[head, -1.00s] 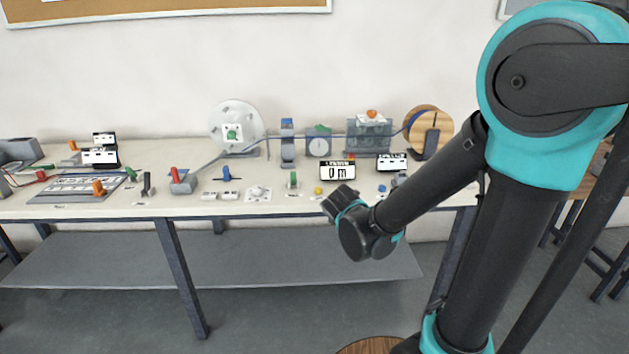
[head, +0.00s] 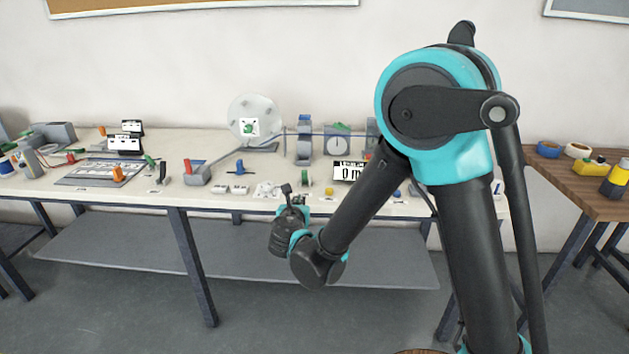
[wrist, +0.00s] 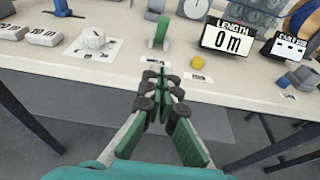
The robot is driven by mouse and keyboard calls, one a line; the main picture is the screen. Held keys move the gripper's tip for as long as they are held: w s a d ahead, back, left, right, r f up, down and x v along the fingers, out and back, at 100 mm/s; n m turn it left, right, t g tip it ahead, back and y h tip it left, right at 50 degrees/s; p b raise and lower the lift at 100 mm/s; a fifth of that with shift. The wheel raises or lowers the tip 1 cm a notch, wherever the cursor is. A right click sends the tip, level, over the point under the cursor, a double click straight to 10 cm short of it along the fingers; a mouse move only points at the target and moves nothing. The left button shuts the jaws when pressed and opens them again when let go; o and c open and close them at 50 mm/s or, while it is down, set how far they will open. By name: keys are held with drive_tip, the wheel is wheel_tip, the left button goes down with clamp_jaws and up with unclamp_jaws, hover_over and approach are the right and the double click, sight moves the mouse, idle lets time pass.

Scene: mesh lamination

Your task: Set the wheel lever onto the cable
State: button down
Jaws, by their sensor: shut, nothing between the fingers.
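A small green lever (head: 305,178) stands at the front of the bench; it also shows in the wrist view (wrist: 161,32), beyond my fingertips. I cannot tell whether this or the green piece (head: 338,128) on top of the round dial unit is the wheel lever. The thin blue cable (head: 355,135) runs along the back past the dial unit, its right part hidden by my arm. My gripper (head: 286,189) is in front of the bench edge, empty, apart from the lever. In the wrist view its fingers (wrist: 163,92) are together.
The LENGTH display (wrist: 228,40) reads 0 m, right of the green lever. A yellow button (wrist: 197,62) and a white knob (wrist: 94,40) sit near the front edge. A blue lever (head: 239,167) stands left. A wooden table (head: 560,180) is at the right.

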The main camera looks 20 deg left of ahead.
drive_tip(key=shift+a, duration=0.1)
idle(0.3)
approach(305, 177)
drive_tip(key=f, duration=0.1)
drive_tip(key=w+f, duration=0.1)
drive_tip(key=f, duration=0.1)
drive_tip(key=shift+w+a+f, duration=0.2)
drive_tip(key=shift+w+a, duration=0.05)
drive_tip(key=shift+w, duration=0.15)
drive_tip(key=w, duration=0.1)
drive_tip(key=w+r, duration=0.1)
drive_tip(key=shift+w+a+r, duration=0.2)
drive_tip(key=shift+w+a, duration=0.15)
drive_tip(key=shift+w, duration=0.05)
drive_tip(key=shift+w+a+r, duration=0.1)
drive_tip(key=shift+w+r, duration=0.15)
drive_tip(key=shift+w, duration=0.15)
drive_tip(key=shift+r, duration=0.1)
